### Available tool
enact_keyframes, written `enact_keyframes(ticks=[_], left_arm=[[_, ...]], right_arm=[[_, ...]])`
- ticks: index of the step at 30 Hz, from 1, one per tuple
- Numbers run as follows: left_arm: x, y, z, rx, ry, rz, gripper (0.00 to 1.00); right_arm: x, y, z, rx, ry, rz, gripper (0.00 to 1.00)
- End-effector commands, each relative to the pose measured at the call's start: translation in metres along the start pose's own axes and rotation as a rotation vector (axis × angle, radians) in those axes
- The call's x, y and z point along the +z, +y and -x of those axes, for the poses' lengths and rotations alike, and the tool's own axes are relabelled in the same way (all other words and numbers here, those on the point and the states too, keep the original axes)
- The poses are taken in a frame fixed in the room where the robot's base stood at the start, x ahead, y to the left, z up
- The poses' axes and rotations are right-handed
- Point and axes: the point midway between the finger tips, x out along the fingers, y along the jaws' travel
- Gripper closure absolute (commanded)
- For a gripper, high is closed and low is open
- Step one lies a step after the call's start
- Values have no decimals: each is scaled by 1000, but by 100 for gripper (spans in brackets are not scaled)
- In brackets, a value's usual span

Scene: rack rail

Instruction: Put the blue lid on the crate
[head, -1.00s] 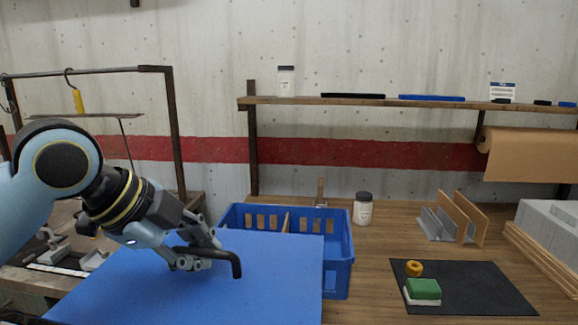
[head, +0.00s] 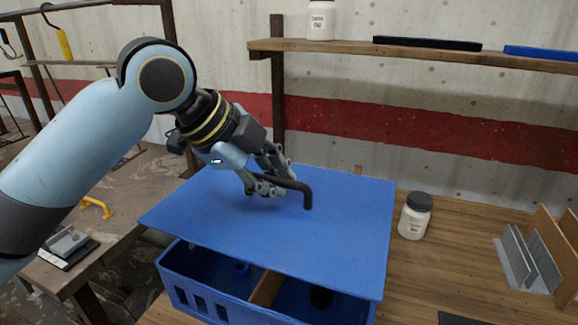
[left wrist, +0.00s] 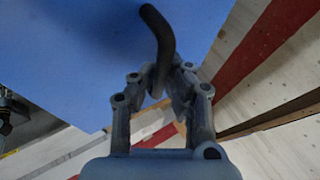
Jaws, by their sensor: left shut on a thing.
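The blue lid (head: 345,225) is a flat panel with a black bar handle (head: 307,195). It is held above the blue crate (head: 185,292), covering the crate's back part in the head view; the crate's front part shows open beneath its near edge. My left gripper (head: 268,186) is shut on the handle. In the left wrist view the handle (left wrist: 160,40) runs between the fingers of my left gripper (left wrist: 165,95), and the lid (left wrist: 60,60) fills the upper left. Whether the lid touches the crate's back rim is hidden. My right gripper is not in view.
Inside the crate a wooden divider (head: 266,289) shows. A white jar with a dark cap (head: 414,217) stands right of the lid on the wooden bench (head: 420,275). A grey holder with boards (head: 525,262) is farther right. A shelf (head: 420,53) runs along the wall.

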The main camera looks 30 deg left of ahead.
Motion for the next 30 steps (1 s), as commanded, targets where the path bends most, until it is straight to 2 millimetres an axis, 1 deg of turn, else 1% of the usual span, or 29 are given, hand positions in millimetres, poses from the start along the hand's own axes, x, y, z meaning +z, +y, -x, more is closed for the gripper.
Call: enact_keyframes(ticks=[1,2,6,11,16,19,24,30], left_arm=[[0,1,-2,-1,1,0,100],[1,2,-2,-1,0,0,100],[4,6,-9,-1,0,-1,100],[9,14,-21,-1,0,-1,100],[15,24,-36,-1,0,-1,100],[18,29,-44,-1,-1,-1,100],[22,36,-54,0,1,1,100],[24,39,-59,-2,1,0,100]], right_arm=[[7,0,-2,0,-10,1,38],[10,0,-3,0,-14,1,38],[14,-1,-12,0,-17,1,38],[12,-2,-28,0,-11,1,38],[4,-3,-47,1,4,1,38],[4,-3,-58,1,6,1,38],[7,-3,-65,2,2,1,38],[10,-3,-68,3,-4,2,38]])
